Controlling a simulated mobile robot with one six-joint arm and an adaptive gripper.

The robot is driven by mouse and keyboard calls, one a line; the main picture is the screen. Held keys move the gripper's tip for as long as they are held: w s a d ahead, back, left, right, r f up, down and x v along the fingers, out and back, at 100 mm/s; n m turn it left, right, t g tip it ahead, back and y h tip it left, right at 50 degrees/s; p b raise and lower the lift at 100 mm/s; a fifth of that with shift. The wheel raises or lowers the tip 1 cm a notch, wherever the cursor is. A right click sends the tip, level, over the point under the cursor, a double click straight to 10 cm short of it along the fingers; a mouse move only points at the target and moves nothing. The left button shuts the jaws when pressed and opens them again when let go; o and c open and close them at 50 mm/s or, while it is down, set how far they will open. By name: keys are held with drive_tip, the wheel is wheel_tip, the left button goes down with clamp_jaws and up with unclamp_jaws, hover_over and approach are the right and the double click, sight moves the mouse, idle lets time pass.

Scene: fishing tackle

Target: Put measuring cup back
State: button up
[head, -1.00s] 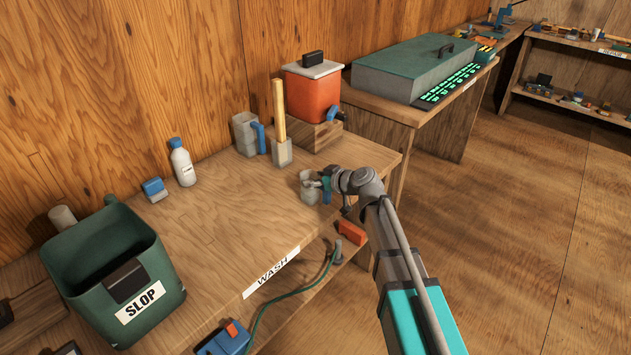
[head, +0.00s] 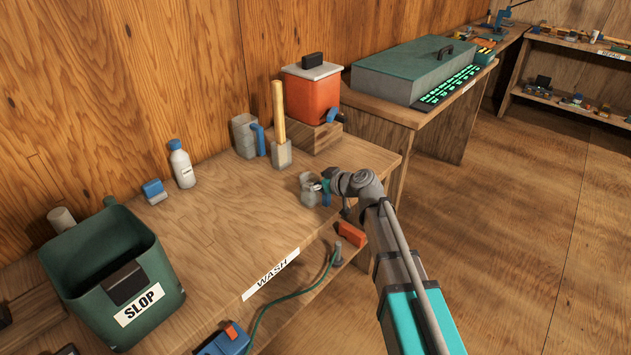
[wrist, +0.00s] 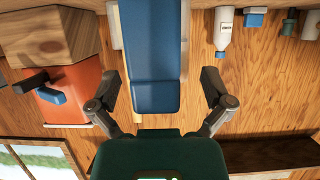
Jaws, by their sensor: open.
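A small translucent grey cup (head: 308,190) with a blue handle (head: 326,199) stands upright near the right front part of the wash bench. I take it for the measuring cup. My gripper (head: 324,184) is at its handle side. In the wrist view, my gripper (wrist: 160,86) is open, and the broad blue handle (wrist: 150,55) lies between the spread fingers with a visible gap on both sides. The handle covers most of the cup body in that view. A larger grey jug (head: 243,136) with a blue handle stands further back by the wall.
A wooden-handled tool (head: 279,115) stands in a grey holder behind the cup. An orange cooler (head: 312,95) sits on a wooden block behind. A white bottle (head: 181,165) and green slop bucket (head: 150,285) are left. The bench middle is clear.

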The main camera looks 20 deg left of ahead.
drive_tip(key=shift+r, duration=0.15)
drive_tip(key=shift+s+d+r, duration=0.1)
drive_tip(key=shift+d+r, duration=0.05)
drive_tip(key=shift+d, duration=0.05)
drive_tip(key=p+v, duration=0.4)
drive_tip(key=v, duration=0.7)
drive_tip(key=shift+d+p, duration=0.2)
drive_tip(key=shift+p, duration=0.2)
drive_tip(key=shift+s+d, duration=0.1)
drive_tip(key=s+d+f+m+g+h, duration=0.1)
drive_tip(key=s+d+f+m+h, duration=0.2)
drive_tip(key=d, duration=0.7)
drive_tip(key=s+d+f+m+g+h, duration=0.2)
drive_tip(key=s+d+f+m+h, duration=0.2)
drive_tip(key=d, duration=0.7)
drive_tip(key=s+d+f+m+g+h, duration=0.2)
drive_tip(key=s+d+f+m+h, duration=0.2)
drive_tip(key=d, duration=0.7)
drive_tip(key=shift+s+f+m+h, duration=0.2)
drive_tip(key=shift+s+m+h, duration=0.5)
drive_tip(key=shift+m, duration=0.5)
